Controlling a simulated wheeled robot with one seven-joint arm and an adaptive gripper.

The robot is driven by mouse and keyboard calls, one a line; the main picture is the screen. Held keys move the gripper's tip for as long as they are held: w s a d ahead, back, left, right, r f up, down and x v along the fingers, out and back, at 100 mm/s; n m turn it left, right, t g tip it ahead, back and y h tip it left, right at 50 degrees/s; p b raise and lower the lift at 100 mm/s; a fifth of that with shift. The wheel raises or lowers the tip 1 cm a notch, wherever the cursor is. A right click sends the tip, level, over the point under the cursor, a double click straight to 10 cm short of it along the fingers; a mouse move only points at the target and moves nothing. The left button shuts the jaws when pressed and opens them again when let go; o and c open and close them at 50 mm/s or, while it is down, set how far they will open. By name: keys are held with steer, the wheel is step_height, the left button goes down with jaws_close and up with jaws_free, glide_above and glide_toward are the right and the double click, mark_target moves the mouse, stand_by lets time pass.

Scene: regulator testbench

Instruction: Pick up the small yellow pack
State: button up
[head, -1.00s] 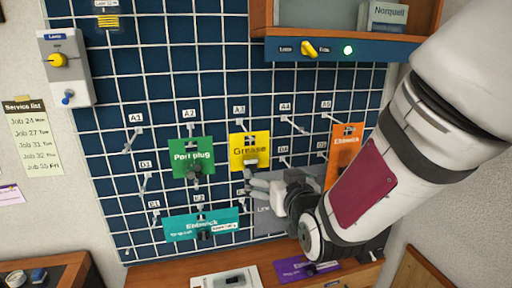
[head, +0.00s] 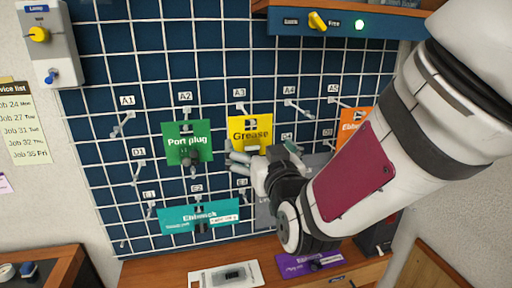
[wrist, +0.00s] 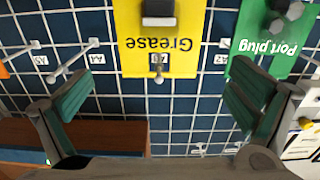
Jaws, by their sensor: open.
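The small yellow pack (head: 250,129), labelled "Grease", hangs on the grid wall under the A3 tag in the head view. My gripper (head: 236,161) is just in front of its lower part and hides some of it. In the wrist view the yellow pack (wrist: 182,45) appears upside down at the top centre, with a dark block on its face and a hook end at its edge. My gripper (wrist: 155,92) is open and empty, its two green-lined fingers spread wide. The pack lies beyond the fingertips and roughly between them; I see no contact.
The green "Port plug" pack (head: 187,142) hangs close left of the yellow one. An orange pack (head: 354,122) hangs to the right, and a teal pack (head: 198,217) below left. Bare hooks (head: 298,107) stick out at A4. A purple pack (head: 309,264) lies on the wooden bench below.

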mark_target(251, 133)
steer(key=x, duration=0.3)
steer(key=shift+w+a, duration=0.1)
steer(key=shift+w, duration=0.05)
steer(key=shift+p+x, duration=0.65)
steer(key=shift+x, duration=2.15)
steer(key=shift+f, duration=0.1)
steer(key=c, duration=0.9)
